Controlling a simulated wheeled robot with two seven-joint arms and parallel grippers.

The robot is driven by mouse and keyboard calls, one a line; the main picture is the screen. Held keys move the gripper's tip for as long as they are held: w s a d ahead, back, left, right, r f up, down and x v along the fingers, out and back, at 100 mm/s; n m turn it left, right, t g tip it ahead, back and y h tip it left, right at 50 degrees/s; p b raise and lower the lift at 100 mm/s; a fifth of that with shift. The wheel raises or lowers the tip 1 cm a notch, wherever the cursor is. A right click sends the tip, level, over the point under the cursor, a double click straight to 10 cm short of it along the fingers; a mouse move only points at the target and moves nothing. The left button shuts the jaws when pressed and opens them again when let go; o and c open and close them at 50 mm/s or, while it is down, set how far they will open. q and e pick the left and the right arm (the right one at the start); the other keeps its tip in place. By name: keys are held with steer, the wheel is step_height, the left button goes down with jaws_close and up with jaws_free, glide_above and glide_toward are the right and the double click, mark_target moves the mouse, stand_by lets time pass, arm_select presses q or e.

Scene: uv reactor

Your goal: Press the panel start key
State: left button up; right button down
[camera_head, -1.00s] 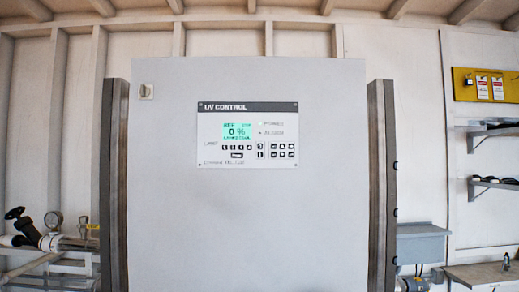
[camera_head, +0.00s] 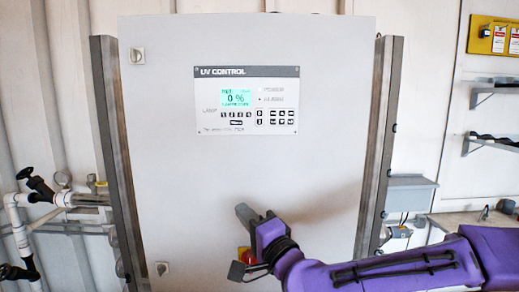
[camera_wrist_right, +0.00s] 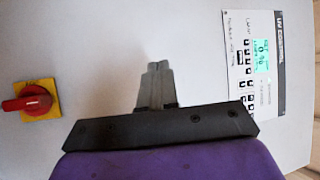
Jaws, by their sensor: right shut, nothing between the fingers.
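The UV CONTROL panel (camera_head: 247,101) is on the upper front of a light grey cabinet. Its green display (camera_head: 236,97) reads 0 %, with rows of small dark keys (camera_head: 236,115) below; I cannot read which one is the start key. The panel also shows at the right of the right wrist view (camera_wrist_right: 254,60), turned on its side. My right gripper (camera_head: 243,212) is in front of the cabinet, below the panel and apart from the keys. Its fingers (camera_wrist_right: 155,82) are shut and empty. My left gripper is in neither view.
A red rotary switch on a yellow plate (camera_wrist_right: 32,102) is on the cabinet, partly hidden by my right gripper in the head view (camera_head: 248,257). A small switch (camera_head: 137,56) is at the cabinet's upper left. Dark posts (camera_head: 372,150) flank the cabinet. Pipes (camera_head: 60,197) are at left.

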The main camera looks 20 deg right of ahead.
mark_target(260, 122)
steer(key=s+d+r+t, duration=0.1)
steer(key=s+r+t, duration=0.1)
steer(key=r, duration=0.7)
steer(key=s+d+r+t+y+p, duration=0.1)
steer(key=s+r+t, duration=0.1)
steer(key=r, duration=0.7)
steer(key=shift+s+d+m, duration=0.2)
steer(key=shift+d+m, duration=0.1)
steer(key=shift+w, duration=0.1)
steer(key=shift+w+d+p, duration=0.25)
steer(key=shift+w+d, duration=0.15)
steer(key=shift+w, duration=1)
steer(key=shift+w+d+p, duration=0.3)
steer(key=shift+w+d, duration=0.1)
steer(key=shift+w, duration=1)
steer(key=shift+w+d+p, duration=0.25)
steer(key=shift+w+d, duration=0.15)
steer(key=shift+w, duration=1)
steer(key=shift+w, duration=0.15)
steer(key=shift+w+d, duration=0.1)
steer(key=shift+w, duration=0.15)
